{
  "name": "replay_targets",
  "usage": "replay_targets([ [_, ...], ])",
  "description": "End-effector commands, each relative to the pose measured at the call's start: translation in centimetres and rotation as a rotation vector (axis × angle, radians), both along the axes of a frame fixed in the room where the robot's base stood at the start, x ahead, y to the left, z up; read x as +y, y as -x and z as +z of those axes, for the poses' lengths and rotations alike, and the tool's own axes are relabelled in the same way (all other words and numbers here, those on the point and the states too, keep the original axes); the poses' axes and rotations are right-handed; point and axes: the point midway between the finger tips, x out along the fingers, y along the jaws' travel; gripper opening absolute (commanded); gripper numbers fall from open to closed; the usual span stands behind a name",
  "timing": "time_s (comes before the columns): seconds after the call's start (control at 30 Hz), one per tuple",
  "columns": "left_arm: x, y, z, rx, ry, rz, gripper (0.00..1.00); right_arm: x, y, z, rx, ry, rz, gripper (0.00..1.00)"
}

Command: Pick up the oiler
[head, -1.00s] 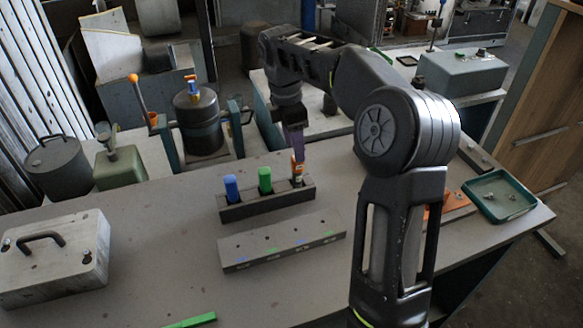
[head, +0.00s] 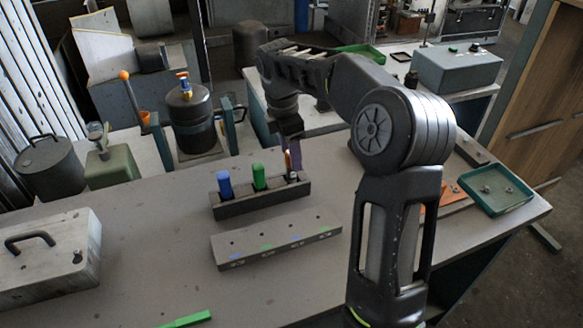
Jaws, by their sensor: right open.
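A dark rack (head: 235,208) on the bench holds a blue-topped piece (head: 224,184) at left, a green-topped piece (head: 259,177) in the middle and a slim orange and white piece (head: 290,168) at right. The slim piece may be the oiler; its shape is too small and partly hidden to be sure. My right gripper (head: 294,160) points down over the right end of the rack, its fingers around or beside the slim piece. It is open; I cannot tell whether it touches. My left gripper is not in view.
A grey block (head: 277,241) with holes lies in front of the rack. A grey box with a handle (head: 48,262) stands at left. A green tray (head: 497,190) is at right. A green strip (head: 188,319) lies at the front edge. Pots and a green can (head: 108,165) stand behind.

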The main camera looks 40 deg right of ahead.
Motion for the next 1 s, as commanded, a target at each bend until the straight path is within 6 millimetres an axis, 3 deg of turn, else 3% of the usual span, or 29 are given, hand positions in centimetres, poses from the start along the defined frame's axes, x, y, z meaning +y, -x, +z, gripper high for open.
replay_targets([
  [0.1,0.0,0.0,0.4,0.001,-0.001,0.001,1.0,-0.2,0.3,-1.8,0.005,-0.001,-0.001,0.53],
  [0.27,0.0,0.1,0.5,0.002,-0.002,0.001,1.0,-0.4,0.3,-3.2,0.002,-0.001,-0.001,0.53],
  [0.83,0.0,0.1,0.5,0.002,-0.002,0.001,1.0,-0.4,0.3,-3.2,0.0,0.0,-0.001,0.53],
  [1.0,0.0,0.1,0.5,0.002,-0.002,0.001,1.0,-0.4,0.3,-3.2,0.0,0.0,-0.001,0.4],
])
